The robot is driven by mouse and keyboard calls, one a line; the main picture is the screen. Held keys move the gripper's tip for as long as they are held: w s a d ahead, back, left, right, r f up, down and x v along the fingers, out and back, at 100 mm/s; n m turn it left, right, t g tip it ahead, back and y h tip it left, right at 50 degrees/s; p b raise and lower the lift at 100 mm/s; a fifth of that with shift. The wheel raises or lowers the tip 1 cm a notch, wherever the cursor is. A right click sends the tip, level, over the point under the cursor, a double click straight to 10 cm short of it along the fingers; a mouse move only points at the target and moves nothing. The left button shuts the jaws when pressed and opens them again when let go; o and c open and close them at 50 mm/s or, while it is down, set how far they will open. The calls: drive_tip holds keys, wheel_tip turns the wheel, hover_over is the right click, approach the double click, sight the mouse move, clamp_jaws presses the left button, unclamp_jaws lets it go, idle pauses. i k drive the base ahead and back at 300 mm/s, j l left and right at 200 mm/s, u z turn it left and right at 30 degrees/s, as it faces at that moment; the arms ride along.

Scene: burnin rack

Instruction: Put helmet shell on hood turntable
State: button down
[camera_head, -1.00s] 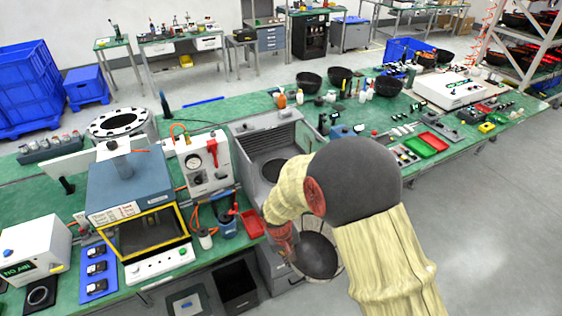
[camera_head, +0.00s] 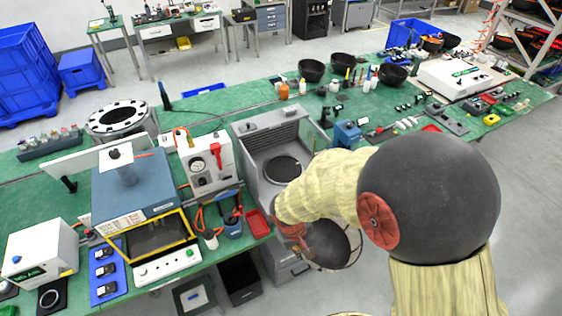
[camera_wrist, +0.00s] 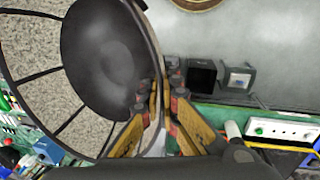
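The helmet shell (camera_head: 326,243), a dark bowl, hangs at my gripper (camera_head: 298,238) in front of the grey hood (camera_head: 262,138). In the wrist view my gripper (camera_wrist: 160,100) is shut on the rim of the shell (camera_wrist: 105,55), which fills the upper left, with dark strips and speckled grey areas around its dark middle. The hood turntable (camera_head: 283,168) is a dark round disc inside the open hood. It looks empty, and the shell is apart from it, nearer the table's front edge. My arm hides part of the shell's surroundings.
Left of the hood stand a red tray (camera_head: 257,223), a white gauge unit (camera_head: 207,163) and a blue-grey machine with a yellow frame (camera_head: 130,190). A blue vise-like block (camera_head: 347,133) stands right of the hood. Black bowls (camera_head: 311,70) stand farther back.

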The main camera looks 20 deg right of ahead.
sight(283, 167)
drive_tip(key=i, duration=1.2)
